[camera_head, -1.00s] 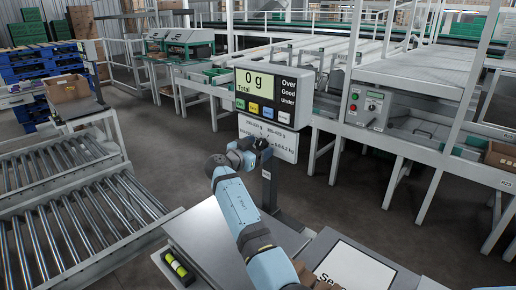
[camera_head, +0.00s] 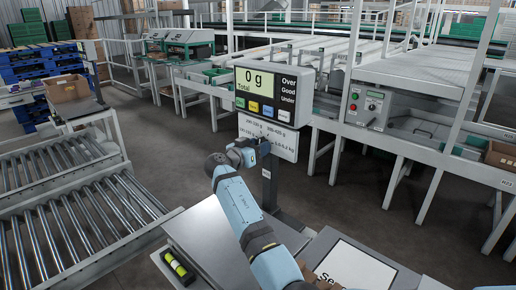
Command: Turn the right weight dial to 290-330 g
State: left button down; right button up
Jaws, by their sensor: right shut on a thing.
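A white dial plate (camera_head: 288,151) with printed weight ranges hangs under the scale display (camera_head: 286,92), which reads 0 g. My right gripper (camera_head: 263,147) is at the lower middle of this plate, shut on the weight dial. The dial's knob and pointer are hidden behind the gripper, so I cannot read its setting. Some small print on the plate is too blurred or covered to read. My right arm reaches up to it from the bottom of the view. My left gripper is not in view.
The display stands on a dark post (camera_head: 270,186) behind a grey scale platform (camera_head: 205,228). A green spirit level (camera_head: 177,264) lies at its front left. A roller conveyor (camera_head: 75,225) is at left. Grey machine benches (camera_head: 415,75) stand at right, with open floor between.

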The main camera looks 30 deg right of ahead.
pick_arm(q)
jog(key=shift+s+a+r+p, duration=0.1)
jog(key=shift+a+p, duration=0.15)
jog(key=shift+p, duration=0.65)
pick_arm(e)
jog(key=n, duration=0.6)
jog(key=shift+r, duration=0.1)
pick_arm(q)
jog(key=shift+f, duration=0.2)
pick_arm(e)
jog(key=shift+n, duration=0.3)
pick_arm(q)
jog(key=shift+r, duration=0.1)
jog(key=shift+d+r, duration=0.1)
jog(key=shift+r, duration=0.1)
pick_arm(e)
jog(key=o, duration=0.9)
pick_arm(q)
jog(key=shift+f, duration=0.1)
pick_arm(e)
jog(key=v, duration=1.3)
jog(key=shift+s+a, duration=0.25)
jog(key=shift+a, duration=0.1)
